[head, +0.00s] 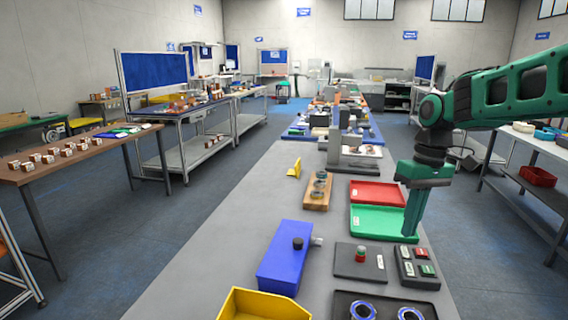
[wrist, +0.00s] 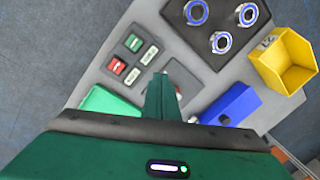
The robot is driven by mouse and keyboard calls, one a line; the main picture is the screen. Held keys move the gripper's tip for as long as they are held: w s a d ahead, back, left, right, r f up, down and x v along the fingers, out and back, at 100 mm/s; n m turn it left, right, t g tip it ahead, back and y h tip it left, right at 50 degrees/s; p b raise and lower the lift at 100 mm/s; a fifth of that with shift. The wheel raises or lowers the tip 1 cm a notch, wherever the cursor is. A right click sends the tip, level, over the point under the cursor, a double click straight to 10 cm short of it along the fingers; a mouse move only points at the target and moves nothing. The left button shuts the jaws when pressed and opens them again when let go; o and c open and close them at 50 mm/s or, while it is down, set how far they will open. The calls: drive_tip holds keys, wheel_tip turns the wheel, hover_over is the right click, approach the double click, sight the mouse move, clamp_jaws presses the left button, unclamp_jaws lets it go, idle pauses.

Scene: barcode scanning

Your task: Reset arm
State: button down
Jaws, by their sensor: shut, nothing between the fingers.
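My gripper (head: 411,232) is shut and empty. In the head view its green fingers point down over the right edge of the green tray (head: 366,222). My green arm reaches in from the right. In the wrist view my gripper (wrist: 160,84) points toward the grey bench (wrist: 110,64), with the fingers together. The fingers partly hide the dark plate with the red button (head: 361,254) in that view.
A red tray (head: 377,192) lies behind the green one. A blue box (head: 283,262), a yellow bin (head: 258,306), a button panel (head: 418,266) and a black holder with blue rings (head: 385,309) stand nearby. The bench's left strip is clear.

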drive_tip(key=s+d+f+m, duration=0.2)
drive_tip(key=s+d+m, duration=0.1)
drive_tip(key=s, duration=0.6)
drive_tip(key=s+d+f+m, duration=0.3)
drive_tip(key=s+d+m, duration=0.1)
drive_tip(key=s, duration=0.4)
drive_tip(key=s+d+f+m+h, duration=0.1)
drive_tip(key=s+d+f+m, duration=0.1)
drive_tip(key=s+d, duration=0.3)
drive_tip(key=s+m, duration=0.1)
drive_tip(key=s, duration=0.3)
drive_tip(key=shift+s+f+t, duration=0.35)
drive_tip(key=shift+f+t, duration=0.05)
